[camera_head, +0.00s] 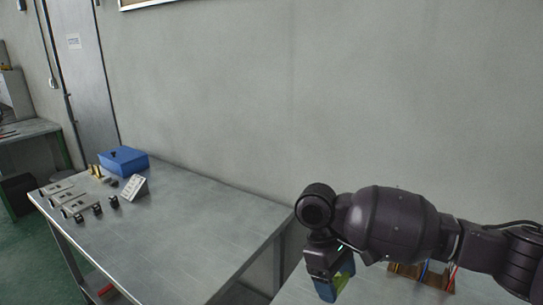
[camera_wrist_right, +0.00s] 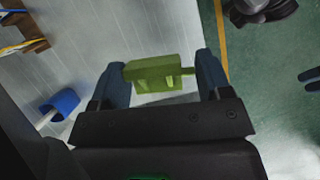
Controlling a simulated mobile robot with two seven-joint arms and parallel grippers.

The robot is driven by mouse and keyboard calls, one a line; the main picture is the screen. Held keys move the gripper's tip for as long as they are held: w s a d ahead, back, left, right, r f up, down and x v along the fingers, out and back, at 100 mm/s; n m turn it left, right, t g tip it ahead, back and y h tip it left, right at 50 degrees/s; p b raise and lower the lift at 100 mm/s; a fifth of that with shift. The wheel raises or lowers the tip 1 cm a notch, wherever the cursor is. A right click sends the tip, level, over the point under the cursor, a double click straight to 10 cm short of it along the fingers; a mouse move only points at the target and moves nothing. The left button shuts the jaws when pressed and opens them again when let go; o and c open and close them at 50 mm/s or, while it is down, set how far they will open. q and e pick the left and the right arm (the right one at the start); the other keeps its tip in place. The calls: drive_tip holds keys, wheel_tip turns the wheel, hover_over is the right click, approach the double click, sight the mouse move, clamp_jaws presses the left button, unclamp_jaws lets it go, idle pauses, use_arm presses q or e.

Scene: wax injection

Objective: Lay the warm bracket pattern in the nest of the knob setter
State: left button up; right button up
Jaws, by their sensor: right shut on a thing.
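The bracket pattern (camera_wrist_right: 152,72) is a yellow-green block with a thin arm. It sits between the two blue-grey fingers of my right gripper (camera_wrist_right: 163,80), which is shut on it. On the table at left stand several grey fixtures (camera_head: 73,203) with black parts; I cannot tell which is the knob setter, and no nest can be made out. Two dark finger-like shapes at the wrist view's right edge may be my left gripper (camera_wrist_right: 311,80).
The left metal table (camera_head: 185,235) has a blue box (camera_head: 123,162) and a white sign (camera_head: 134,188) at its far end; its near part is bare. A wooden rack (camera_head: 408,272) stands behind my right arm. A blue cup (camera_wrist_right: 64,102) shows in the wrist view.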

drive_tip(key=shift+w+a+r+m, duration=0.1)
drive_tip(key=shift+a+r+m, duration=0.1)
drive_tip(key=shift+m, duration=0.7)
drive_tip(key=shift+d+r+m+g+y, duration=0.15)
drive_tip(key=shift+m+g+y, duration=0.35)
drive_tip(key=shift+m, duration=0.2)
drive_tip(key=shift+d+m+y, duration=0.3)
drive_tip(key=shift+d+m, duration=0.05)
drive_tip(key=shift+m, duration=0.55)
drive_tip(key=s+d+f+m+y, duration=0.1)
drive_tip(key=d+f+m, duration=0.1)
drive_tip(key=d+m, duration=0.2)
drive_tip(key=shift+s+d+f+y, duration=0.15)
drive_tip(key=shift+d+f+y, duration=0.2)
drive_tip(key=shift+d, duration=0.55)
